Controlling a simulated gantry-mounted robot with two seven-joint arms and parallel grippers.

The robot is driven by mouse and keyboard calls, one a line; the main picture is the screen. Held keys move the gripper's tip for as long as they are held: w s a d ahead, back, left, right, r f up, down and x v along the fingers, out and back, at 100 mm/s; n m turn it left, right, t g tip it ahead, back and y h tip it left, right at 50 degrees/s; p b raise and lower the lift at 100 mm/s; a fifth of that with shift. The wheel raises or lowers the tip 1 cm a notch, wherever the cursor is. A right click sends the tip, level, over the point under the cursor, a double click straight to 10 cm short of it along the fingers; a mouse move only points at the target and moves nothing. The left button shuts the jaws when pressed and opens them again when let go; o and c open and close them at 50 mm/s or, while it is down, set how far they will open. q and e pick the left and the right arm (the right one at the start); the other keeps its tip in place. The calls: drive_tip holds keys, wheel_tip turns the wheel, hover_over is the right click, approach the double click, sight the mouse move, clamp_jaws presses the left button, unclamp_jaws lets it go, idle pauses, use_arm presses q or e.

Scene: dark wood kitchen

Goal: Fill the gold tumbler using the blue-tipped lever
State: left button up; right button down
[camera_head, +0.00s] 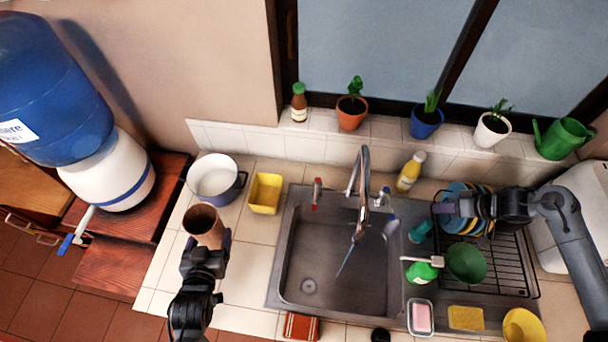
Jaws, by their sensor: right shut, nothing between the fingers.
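The gold tumbler (203,221), brownish with its open mouth up, is at the left counter. My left gripper (207,241) has a finger on each side of it and appears shut on it; my wrist hides its lower part. Behind the sink, the tap (363,175) has a red-tipped lever (317,190) on its left and a blue-tipped one (384,196) on its right. A thin blue streak shows below the spout; I cannot tell if it is water. My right gripper (447,208) is shut and empty over the dish rack's left side, right of the blue-tipped lever.
The water dispenser (108,175) at far left also has a blue-ended lever (72,235). A white pot (214,176) and yellow container (265,194) stand behind the tumbler. The sink basin (320,255) looks clear.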

sight(388, 203)
use_arm(q)
drive_tip(key=shift+r+p, duration=0.6)
drive_tip(key=shift+r, duration=0.25)
use_arm(e)
drive_tip(key=w+a+f, duration=0.4)
drive_tip(key=a+f, duration=0.4)
drive_tip(key=shift+a, duration=0.25)
use_arm(q)
drive_tip(key=shift+r+p, duration=0.1)
drive_tip(key=shift+p, duration=0.2)
use_arm(e)
drive_tip(key=shift+a, duration=0.1)
